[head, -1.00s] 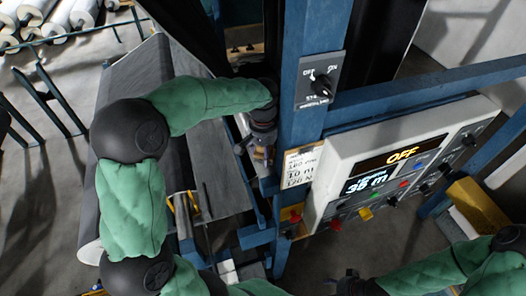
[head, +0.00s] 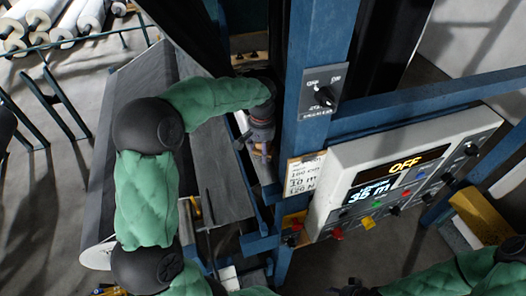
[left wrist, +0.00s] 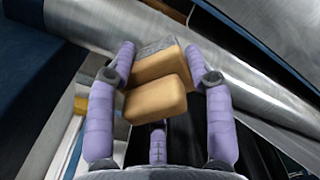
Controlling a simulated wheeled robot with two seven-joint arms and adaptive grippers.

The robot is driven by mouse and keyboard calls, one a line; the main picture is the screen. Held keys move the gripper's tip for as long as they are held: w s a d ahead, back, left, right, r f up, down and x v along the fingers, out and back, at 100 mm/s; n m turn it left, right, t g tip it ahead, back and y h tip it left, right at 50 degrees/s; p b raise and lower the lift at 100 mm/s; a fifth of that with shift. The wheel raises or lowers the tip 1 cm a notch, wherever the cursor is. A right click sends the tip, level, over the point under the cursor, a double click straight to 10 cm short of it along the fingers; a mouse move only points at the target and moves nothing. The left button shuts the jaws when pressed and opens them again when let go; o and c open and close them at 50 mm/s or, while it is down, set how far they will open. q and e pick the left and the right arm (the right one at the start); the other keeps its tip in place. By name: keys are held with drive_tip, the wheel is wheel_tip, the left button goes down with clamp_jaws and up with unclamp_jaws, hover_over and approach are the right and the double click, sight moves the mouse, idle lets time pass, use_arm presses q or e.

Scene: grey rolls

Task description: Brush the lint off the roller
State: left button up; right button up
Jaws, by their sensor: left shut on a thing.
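My left gripper (head: 262,148) is beside the blue upright in the head view. In the left wrist view its purple fingers (left wrist: 160,95) are shut on a tan block-shaped brush (left wrist: 157,98) with a grey textured face at its far side. A shiny metal roller (left wrist: 250,85) runs diagonally behind the brush. The brush overlaps the roller in the picture; I cannot tell whether they touch. I cannot make out any lint. My right gripper (head: 350,287) is at the bottom edge of the head view, small and dark, its fingers unclear.
A blue upright (head: 308,130) carries a switch plate (head: 322,92). Wide grey material (head: 215,165) lies left of the upright. White rolls (head: 60,20) are stacked at the back left.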

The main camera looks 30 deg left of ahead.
sight(266, 166)
use_arm(q)
drive_tip(key=shift+w+a+f, duration=0.1)
drive_tip(key=shift+w+a, duration=0.65)
drive_tip(key=shift+a, duration=0.2)
drive_tip(key=shift+w+a+p, duration=0.35)
drive_tip(key=shift+w+a, duration=0.15)
drive_tip(key=shift+a, duration=0.05)
drive_tip(key=shift+w+a, duration=0.7)
drive_tip(key=shift+a, duration=0.1)
drive_tip(key=shift+f, duration=0.1)
drive_tip(key=shift+s+d+b, duration=0.45)
drive_tip(key=shift+s+d, duration=0.05)
drive_tip(key=shift+d, duration=0.1)
drive_tip(key=shift+s+d+r+b, duration=0.15)
drive_tip(key=shift+s+d+b, duration=0.25)
drive_tip(key=shift+s+d, duration=0.65)
drive_tip(key=shift+s+d+r+b, duration=0.1)
drive_tip(key=shift+s+d+b, duration=0.3)
drive_tip(key=shift+s+d, duration=0.55)
drive_tip(key=shift+s+d+f+b, duration=0.1)
drive_tip(key=shift+s+d+b, duration=0.2)
drive_tip(key=shift+s+d, duration=0.35)
drive_tip(key=shift+s+d+f+b, duration=0.1)
drive_tip(key=shift+s+d+b, duration=0.2)
drive_tip(key=shift+d, duration=0.5)
